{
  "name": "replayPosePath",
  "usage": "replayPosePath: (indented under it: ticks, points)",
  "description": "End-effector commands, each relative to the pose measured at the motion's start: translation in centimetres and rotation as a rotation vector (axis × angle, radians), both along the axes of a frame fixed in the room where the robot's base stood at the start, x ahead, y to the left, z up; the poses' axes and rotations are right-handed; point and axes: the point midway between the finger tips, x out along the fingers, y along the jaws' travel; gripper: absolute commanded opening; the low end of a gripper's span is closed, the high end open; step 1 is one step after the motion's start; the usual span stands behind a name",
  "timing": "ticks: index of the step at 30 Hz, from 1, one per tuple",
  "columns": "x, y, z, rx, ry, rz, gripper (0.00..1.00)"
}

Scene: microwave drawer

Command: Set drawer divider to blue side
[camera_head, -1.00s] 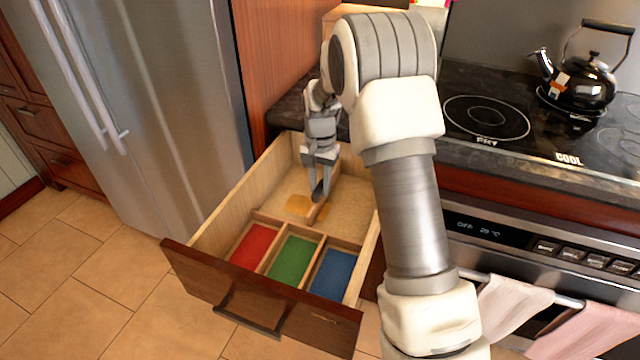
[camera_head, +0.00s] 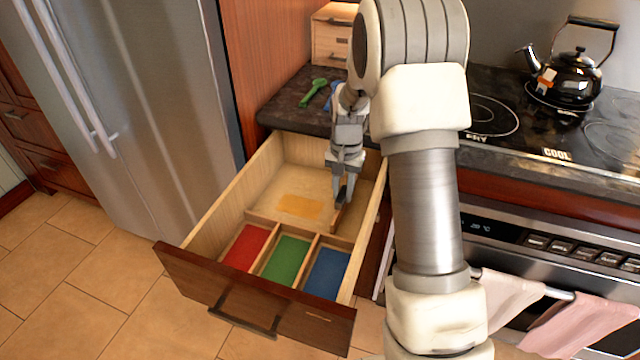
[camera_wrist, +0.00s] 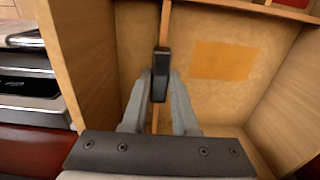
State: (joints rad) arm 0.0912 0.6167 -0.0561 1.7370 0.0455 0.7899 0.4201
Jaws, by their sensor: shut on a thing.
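The wooden drawer (camera_head: 215,211) is pulled open. Its front has red (camera_head: 246,247), green (camera_head: 286,260) and blue (camera_head: 327,272) compartments. The thin wooden divider (camera_head: 338,221) stands in the rear space, right of the orange patch (camera_head: 300,206), near the blue side and a little short of the right wall. My gripper (camera_head: 341,197) reaches down into the drawer, shut on the divider. My fingers hide part of the divider.
A dark counter (camera_head: 290,108) behind the drawer holds a green utensil (camera_head: 313,92) and a small wooden drawer box (camera_head: 332,38). The stove with a black kettle (camera_head: 570,75) is at right. A steel fridge (camera_head: 150,100) is at left. The drawer's left rear is clear.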

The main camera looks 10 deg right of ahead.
Motion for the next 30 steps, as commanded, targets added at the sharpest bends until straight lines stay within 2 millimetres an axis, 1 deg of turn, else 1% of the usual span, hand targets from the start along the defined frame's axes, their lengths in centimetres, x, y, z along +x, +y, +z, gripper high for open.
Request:
replayPosePath:
  ticks: [1, 4, 14, 15, 17, 18, 20, 27, 30]
  points:
    - [-0.6, -0.9, 0.2, 0.000, -0.001, -0.006, 0.00]
    - [-1.2, -1.8, 0.1, 0.000, -0.001, -0.003, 0.00]
    - [-1.5, -2.3, 0.0, -0.003, 0.001, -0.001, 0.00]
    - [-1.5, -2.3, 0.0, -0.004, 0.001, -0.001, 0.30]
    - [-1.5, -2.3, 0.0, -0.003, 0.001, -0.002, 0.41]
    - [-1.5, -2.3, 0.0, -0.003, 0.001, -0.002, 0.48]
    - [-1.5, -2.3, 0.0, -0.002, 0.000, -0.001, 0.57]
    - [-1.4, -2.1, 0.0, -0.001, 0.000, 0.000, 0.57]
    - [-1.4, -2.1, 0.3, -0.001, -0.002, 0.000, 0.57]
